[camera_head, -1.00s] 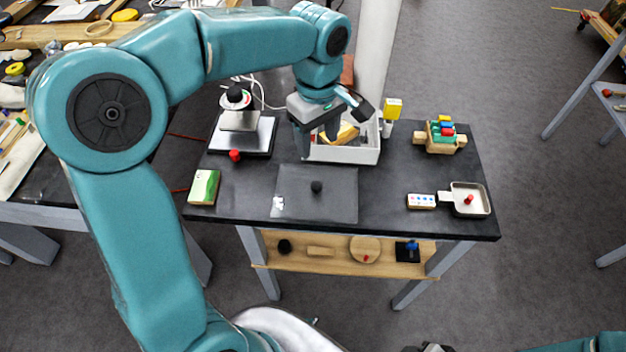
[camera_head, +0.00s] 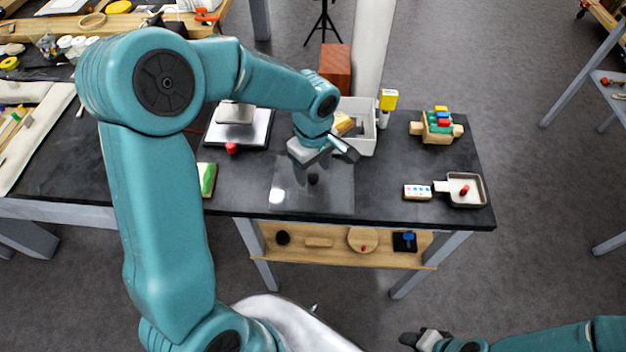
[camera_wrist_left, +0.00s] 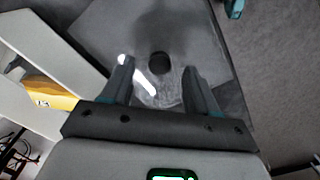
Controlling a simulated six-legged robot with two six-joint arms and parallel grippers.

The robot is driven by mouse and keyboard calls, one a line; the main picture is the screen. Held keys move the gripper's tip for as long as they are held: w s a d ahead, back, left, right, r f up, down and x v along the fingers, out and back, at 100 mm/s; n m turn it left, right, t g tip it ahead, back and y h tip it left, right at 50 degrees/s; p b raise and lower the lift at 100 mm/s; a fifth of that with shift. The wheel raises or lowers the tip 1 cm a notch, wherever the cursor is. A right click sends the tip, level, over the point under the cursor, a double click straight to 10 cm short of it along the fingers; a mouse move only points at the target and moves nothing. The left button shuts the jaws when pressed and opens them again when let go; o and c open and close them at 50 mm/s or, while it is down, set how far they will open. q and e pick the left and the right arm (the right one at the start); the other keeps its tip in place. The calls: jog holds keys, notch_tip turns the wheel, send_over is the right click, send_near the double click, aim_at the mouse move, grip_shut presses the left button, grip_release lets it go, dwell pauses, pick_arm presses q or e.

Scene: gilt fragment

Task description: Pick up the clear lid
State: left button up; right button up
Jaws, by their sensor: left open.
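The clear lid (camera_head: 285,196) is a flat see-through sheet with a dark round knob (camera_head: 313,179), lying on the black table. My left gripper (camera_head: 326,162) is open and empty above the lid's far part, close to the knob. In the left wrist view the knob (camera_wrist_left: 160,62) shows between the two open fingertips (camera_wrist_left: 156,70), apart from both, and glare crosses the lid (camera_wrist_left: 100,28). My right gripper (camera_head: 424,341) is low at the bottom edge; its jaws are too small to read.
A white bin (camera_head: 369,143) with a yellow item stands just behind my left gripper.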

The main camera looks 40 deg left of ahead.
pick_arm(q)
notch_tip(320, 180, down, 2)
jog(key=shift+f, duration=0.1)
jog(key=shift+c, duration=0.2)
grip_shut()
